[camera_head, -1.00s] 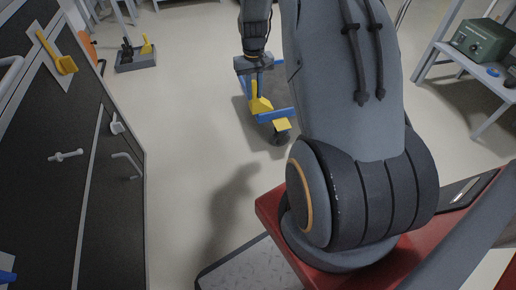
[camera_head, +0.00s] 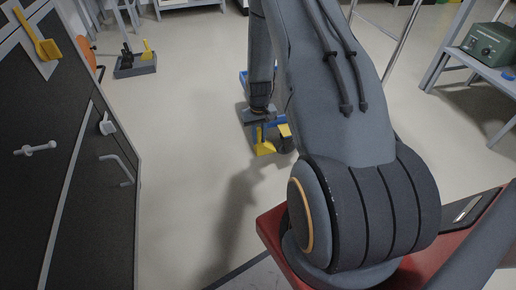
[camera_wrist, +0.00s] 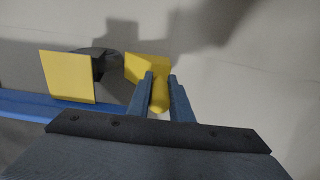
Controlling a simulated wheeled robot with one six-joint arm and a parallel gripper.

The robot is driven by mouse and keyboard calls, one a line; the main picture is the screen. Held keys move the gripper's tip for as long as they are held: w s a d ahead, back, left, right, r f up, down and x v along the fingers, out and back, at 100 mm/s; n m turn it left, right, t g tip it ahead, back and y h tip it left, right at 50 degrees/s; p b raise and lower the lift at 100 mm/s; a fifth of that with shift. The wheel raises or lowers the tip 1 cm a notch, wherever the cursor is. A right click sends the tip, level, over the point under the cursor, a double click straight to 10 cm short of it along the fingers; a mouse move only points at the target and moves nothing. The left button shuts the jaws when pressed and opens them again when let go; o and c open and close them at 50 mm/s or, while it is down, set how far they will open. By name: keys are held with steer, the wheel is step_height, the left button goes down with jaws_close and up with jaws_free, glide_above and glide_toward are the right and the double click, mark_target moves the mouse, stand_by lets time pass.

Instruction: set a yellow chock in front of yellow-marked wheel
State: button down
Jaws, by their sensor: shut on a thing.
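My gripper (camera_head: 261,122) is shut on the upright handle of a yellow chock (camera_head: 264,148). In the wrist view my gripper (camera_wrist: 160,88) has its fingers on either side of the handle of the chock (camera_wrist: 143,66). A dark wheel (camera_wrist: 100,62) is to the left of the chock, with a narrow gap between them in that view. A yellow plate (camera_wrist: 68,76) marks the wheel; in the head view the plate (camera_head: 285,130) is just right of the chock. The chock is low, near the floor; I cannot tell whether it touches.
The wheel belongs to a blue-framed cart (camera_wrist: 30,104), mostly hidden behind my arm in the head view. A grey tray (camera_head: 135,67) with a yellow and a black piece stands at the back left. Dark cabinets (camera_head: 60,170) line the left. Floor between is clear.

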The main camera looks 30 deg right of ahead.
mark_target(259, 143)
steer(key=shift+f+b, duration=1)
steer(key=shift+f, duration=1.4)
steer(key=shift+f, duration=0.15)
steer(key=c, duration=1.6)
jaws_free()
